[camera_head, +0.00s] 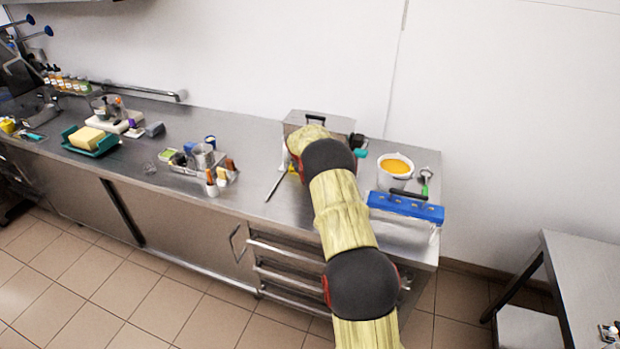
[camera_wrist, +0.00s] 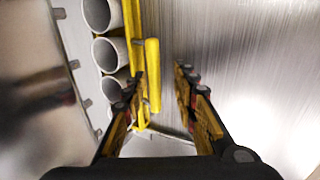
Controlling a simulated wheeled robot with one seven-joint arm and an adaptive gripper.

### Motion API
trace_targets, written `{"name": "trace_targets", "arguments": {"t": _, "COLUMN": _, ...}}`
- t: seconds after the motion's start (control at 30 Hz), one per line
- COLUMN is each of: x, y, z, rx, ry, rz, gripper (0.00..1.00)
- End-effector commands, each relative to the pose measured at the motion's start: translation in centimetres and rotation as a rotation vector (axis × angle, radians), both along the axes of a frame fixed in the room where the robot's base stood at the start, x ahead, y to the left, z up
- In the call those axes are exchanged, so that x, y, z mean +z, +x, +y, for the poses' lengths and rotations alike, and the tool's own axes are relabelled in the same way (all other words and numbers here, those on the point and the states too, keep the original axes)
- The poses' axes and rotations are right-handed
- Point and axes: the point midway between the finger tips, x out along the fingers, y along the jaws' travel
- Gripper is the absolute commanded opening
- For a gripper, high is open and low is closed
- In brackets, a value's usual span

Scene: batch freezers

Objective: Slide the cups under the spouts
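In the wrist view, several pale round cups (camera_wrist: 107,54) stand in a row in a yellow holder (camera_wrist: 135,22) with a yellow bar handle (camera_wrist: 153,62). Small grey spouts or pegs (camera_wrist: 82,64) stick out from a pale panel left of the cups, and the cups sit apart from that panel. My gripper (camera_wrist: 160,72) is open. Its left finger is on the cup side of the bar and its right finger is on the bare steel side. I cannot tell whether either touches the bar. In the head view my arm hides the gripper and the cups.
A steel machine with a black handle (camera_head: 316,117) stands behind my arm on the steel counter (camera_head: 255,140). Metal containers (camera_head: 203,156) and bottles stand left. A rod (camera_head: 273,187) lies close left.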

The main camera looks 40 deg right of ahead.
Motion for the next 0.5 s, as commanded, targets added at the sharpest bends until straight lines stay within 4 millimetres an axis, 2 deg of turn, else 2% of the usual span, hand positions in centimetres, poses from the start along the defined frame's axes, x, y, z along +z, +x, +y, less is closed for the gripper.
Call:
{"name": "trace_targets", "arguments": {"t": 0.33, "x": 0.1, "y": -0.1, "z": 0.1, "rx": 0.0, "ry": 0.001, "rz": 0.0, "gripper": 0.32}}
{"name": "trace_targets", "arguments": {"t": 0.5, "x": 1.8, "y": -0.3, "z": 0.7, "rx": 0.0, "ry": -0.001, "rz": -0.002, "gripper": 0.32}}
